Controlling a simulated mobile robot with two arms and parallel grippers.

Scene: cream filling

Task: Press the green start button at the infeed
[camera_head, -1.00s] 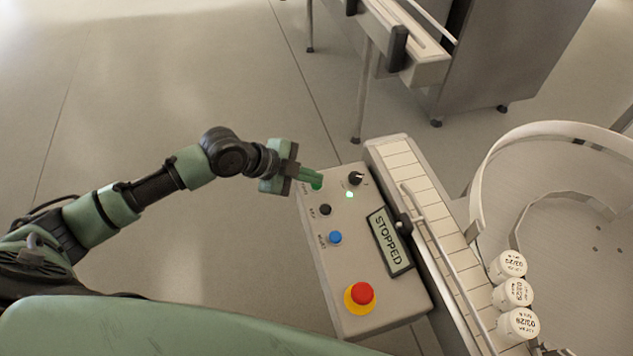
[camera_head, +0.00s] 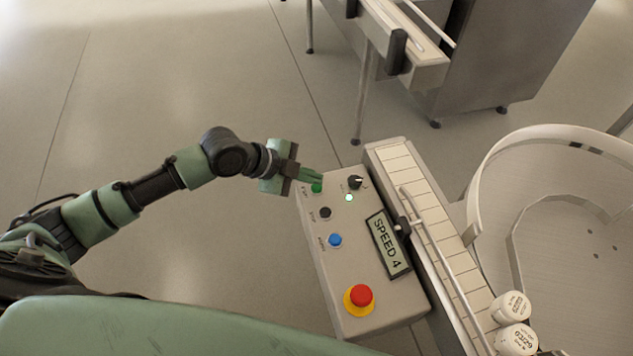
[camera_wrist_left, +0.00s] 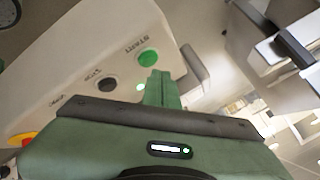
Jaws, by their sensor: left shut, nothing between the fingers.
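The green start button (camera_head: 317,188) is at the far left corner of the grey control panel (camera_head: 375,312). It also shows in the left wrist view (camera_wrist_left: 148,58), under the word START. My left gripper (camera_head: 318,178) is shut and empty, its fingertips just above and beside the button in the head view. In the left wrist view the fingers (camera_wrist_left: 160,76) end just below the button, and its whole face shows. I cannot tell whether they touch. The panel display (camera_head: 388,244) reads SPEED 4, and a small green lamp (camera_head: 349,198) is lit. My right gripper is not in view.
The panel also carries a black knob (camera_head: 356,182), a black button (camera_head: 325,213), a blue button (camera_head: 335,240) and a red emergency stop (camera_head: 361,296). A conveyor (camera_head: 412,186) runs along its right side. White lidded cups (camera_head: 511,307) stand at lower right.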

